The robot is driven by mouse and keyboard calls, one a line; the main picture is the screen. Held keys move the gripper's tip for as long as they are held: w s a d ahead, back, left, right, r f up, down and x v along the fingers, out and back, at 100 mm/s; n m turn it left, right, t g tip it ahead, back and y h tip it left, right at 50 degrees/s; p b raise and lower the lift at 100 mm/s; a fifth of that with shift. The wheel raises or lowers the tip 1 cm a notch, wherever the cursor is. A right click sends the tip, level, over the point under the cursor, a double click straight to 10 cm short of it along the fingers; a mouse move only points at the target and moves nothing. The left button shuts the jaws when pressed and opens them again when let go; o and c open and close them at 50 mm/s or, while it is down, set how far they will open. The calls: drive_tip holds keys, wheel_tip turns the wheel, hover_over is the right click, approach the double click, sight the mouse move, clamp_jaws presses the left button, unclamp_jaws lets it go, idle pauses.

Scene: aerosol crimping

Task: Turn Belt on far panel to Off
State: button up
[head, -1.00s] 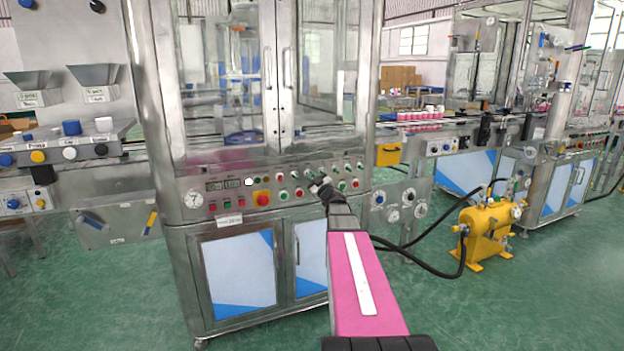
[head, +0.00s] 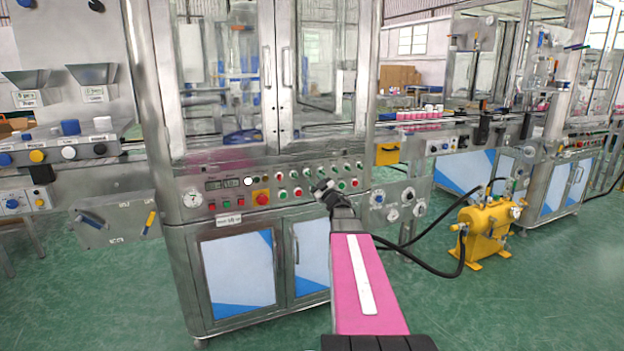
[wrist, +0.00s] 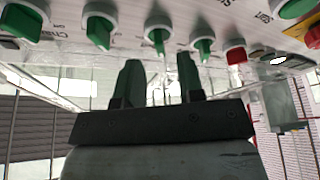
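My gripper (head: 322,187) is in front of the control panel (head: 225,200) of the central steel machine, near its row of knobs. In the wrist view my gripper (wrist: 159,62) is open and empty, its two dark green fingers pointing at the panel. A green knob with a white ring (wrist: 157,32) lies just beyond the gap between the fingertips; I see no contact. Similar green knobs (wrist: 99,28) and (wrist: 204,44) stand on either side, and a red one (wrist: 237,53) is to the right. The labels are cut off or too small, so I cannot tell which knob is Belt.
A red emergency button on yellow (head: 262,198) and a digital display (head: 222,184) are left on the panel. A small side panel with gauges (head: 393,201) stands right of the machine. A yellow tank (head: 485,230) with black hoses is on the open green floor.

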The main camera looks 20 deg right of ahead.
drive_tip(key=v, duration=0.7)
drive_tip(key=shift+s, duration=0.2)
drive_tip(key=shift+f, duration=0.15)
drive_tip(key=s+a+f+m+g+h, duration=0.35)
drive_tip(key=a+f+m+g, duration=0.2)
drive_tip(key=f, duration=0.35)
drive_tip(key=s+a+f+m+g+h, duration=0.2)
drive_tip(key=a+f+m+g+h, duration=0.35)
drive_tip(key=f, duration=0.35)
drive_tip(key=s+a+f+g+y, duration=0.1)
drive_tip(key=s+a+f+g, duration=0.1)
drive_tip(key=s+a, duration=0.3)
drive_tip(key=s+a+f+n+g+y, duration=0.1)
drive_tip(key=s+a+f+g, duration=0.2)
drive_tip(key=s, duration=0.4)
drive_tip(key=s+a+f+g+y, duration=0.1)
drive_tip(key=s+a+f+g, duration=0.1)
drive_tip(key=s+a+g, duration=0.3)
drive_tip(key=shift+s+a+f+n+y, duration=0.35)
drive_tip(key=shift+s+a, duration=0.2)
drive_tip(key=shift+a, duration=0.55)
